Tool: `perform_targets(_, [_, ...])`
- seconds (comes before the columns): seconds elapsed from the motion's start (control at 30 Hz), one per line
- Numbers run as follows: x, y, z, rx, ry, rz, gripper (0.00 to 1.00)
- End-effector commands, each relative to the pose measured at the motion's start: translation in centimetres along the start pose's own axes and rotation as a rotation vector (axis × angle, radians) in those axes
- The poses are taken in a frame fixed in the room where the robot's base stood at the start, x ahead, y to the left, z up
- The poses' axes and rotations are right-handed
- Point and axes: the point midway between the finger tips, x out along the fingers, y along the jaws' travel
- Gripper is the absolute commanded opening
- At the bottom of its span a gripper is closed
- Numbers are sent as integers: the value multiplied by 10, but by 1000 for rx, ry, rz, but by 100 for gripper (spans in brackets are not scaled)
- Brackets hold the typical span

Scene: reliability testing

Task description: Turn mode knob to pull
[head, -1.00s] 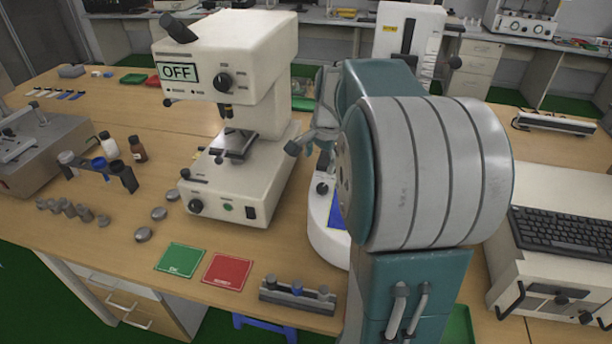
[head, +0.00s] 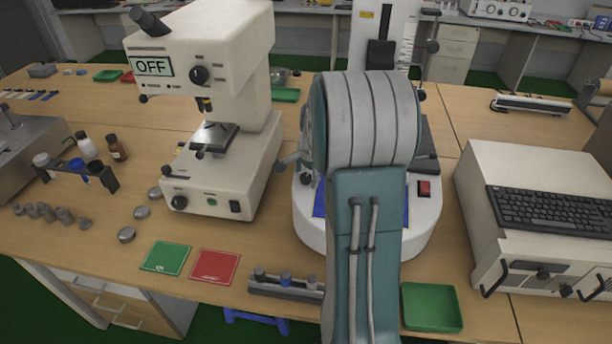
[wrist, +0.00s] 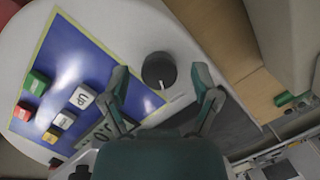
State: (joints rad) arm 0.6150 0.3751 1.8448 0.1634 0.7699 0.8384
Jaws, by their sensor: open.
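The round black knob (wrist: 158,70) sits on the tester's white base beside a blue panel (wrist: 60,50) in the wrist view. Its labels and pointer direction are not readable. My gripper (wrist: 160,74) is open, with one finger on the left of the knob and one on the right, and a gap on both sides. In the head view the tester's base (head: 300,222) stands behind my arm, which hides most of the panel and the gripper.
A microscope-like machine (head: 215,90) with an OFF display stands close to the left. A box with a keyboard (head: 555,210) is at right. A green tray (head: 432,308) and a grey holder (head: 285,288) lie near the front edge. Panel buttons (wrist: 82,96) are near the left finger.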

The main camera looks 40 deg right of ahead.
Motion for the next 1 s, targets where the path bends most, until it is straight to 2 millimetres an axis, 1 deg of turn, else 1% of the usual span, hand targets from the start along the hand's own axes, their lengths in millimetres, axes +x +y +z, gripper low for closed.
perform_targets(0.27, [2, 0, 0, 0, 0, 0, 79])
perform_targets(0.3, [2, 0, 0, 0, 0, 0, 70])
perform_targets(0.37, [2, 0, 0, 0, 0, 0, 44])
perform_targets(0.4, [2, 0, 0, 0, 0, 0, 26])
perform_targets(0.47, [2, 0, 0, 0, 0, -1, 0])
perform_targets(0.77, [3, 0, 0, -10, 0, 1, 0])
perform_targets(1.0, [3, -1, 0, -91, 1, 19, 0])
